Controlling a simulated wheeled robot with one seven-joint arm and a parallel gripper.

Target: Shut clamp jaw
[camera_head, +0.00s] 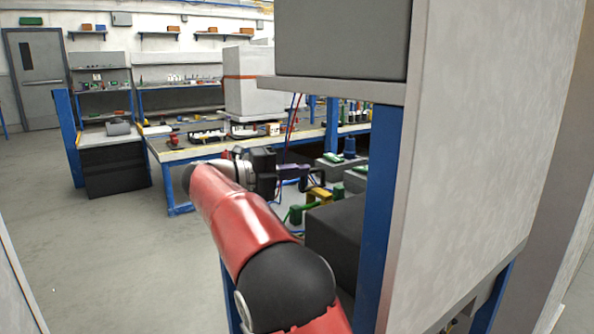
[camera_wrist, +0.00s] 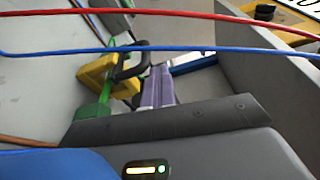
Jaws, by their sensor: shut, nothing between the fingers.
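My gripper (camera_head: 308,172) reaches right from the end of my red arm, beside the blue post. Its purple fingers (camera_wrist: 158,88) are together in the wrist view, with nothing seen between them. A yellow clamp-like piece (camera_wrist: 97,72) with a black curved handle (camera_wrist: 131,60) lies just left of the fingers; the handle comes very close to them, and I cannot tell if they touch. A green cylindrical part (camera_wrist: 92,112) sits below the yellow piece, partly hidden by my gripper body. In the head view the yellow piece (camera_head: 319,195) is below the fingers. The jaw's own position is unclear.
A red cable (camera_wrist: 200,14) and a blue cable (camera_wrist: 200,50) cross the wrist view. In the head view a blue post (camera_head: 378,215) and a large grey panel (camera_head: 470,160) stand close on the right. A workbench (camera_head: 185,153) with small items stands behind; floor at left is open.

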